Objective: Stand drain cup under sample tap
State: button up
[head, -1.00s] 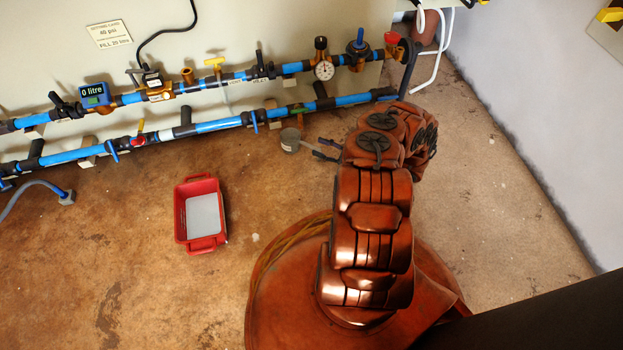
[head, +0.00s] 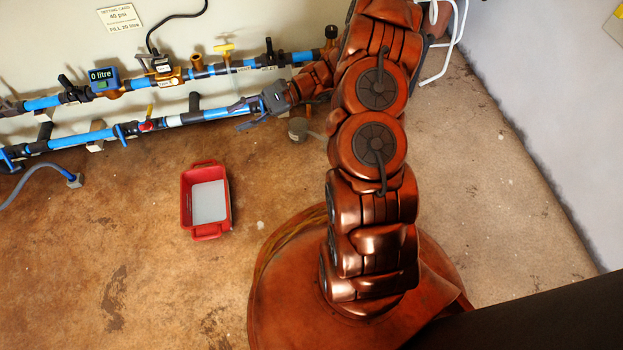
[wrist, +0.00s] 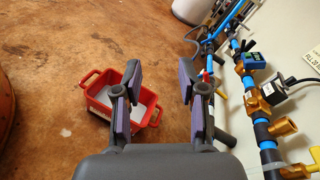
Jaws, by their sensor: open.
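A small grey cup (head: 298,131), which I take for the drain cup, stands on the floor below the pipes, with a handle pointing right. My wrist is just above it in the head view. My gripper (head: 243,115) is open and empty, pointing left near the lower blue pipe (head: 232,112). The cup does not show there. A yellow-handled tap (head: 224,48) with a pale tube below it sits on the upper pipe. I cannot tell for sure whether it is the sample tap.
A red two-handled tray (head: 207,233) with a pale inside stands on the floor; it also shows in the wrist view (wrist: 147,106). A blue meter (head: 103,80) reads 0 litre. Pipes run along the wall.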

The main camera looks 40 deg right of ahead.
jog(key=s+a+r+n+g+h, duration=0.3)
jog(key=s+a+r+n+g, duration=0.15)
jog(key=s, duration=0.35)
jog(key=s+a+r+n+g+h, duration=0.3)
jog(key=s+a+r+n+h, duration=0.15)
jog(key=s, duration=0.35)
jog(key=s+d+r+n+t+h, duration=0.1)
jog(key=s+d+n+h, duration=0.1)
jog(key=s+d+h, duration=0.2)
jog(key=s+d+r+n+t+h, duration=0.1)
jog(key=s+d+r+n+h, duration=0.1)
jog(key=s, duration=0.9)
jog(key=d+n+h, duration=0.1)
jog(key=d+h, duration=0.1)
jog(key=h, duration=0.1)
jog(key=shift+d+r, duration=0.15)
jog(key=shift+d, duration=0.25)
jog(key=shift+s, duration=0.1)
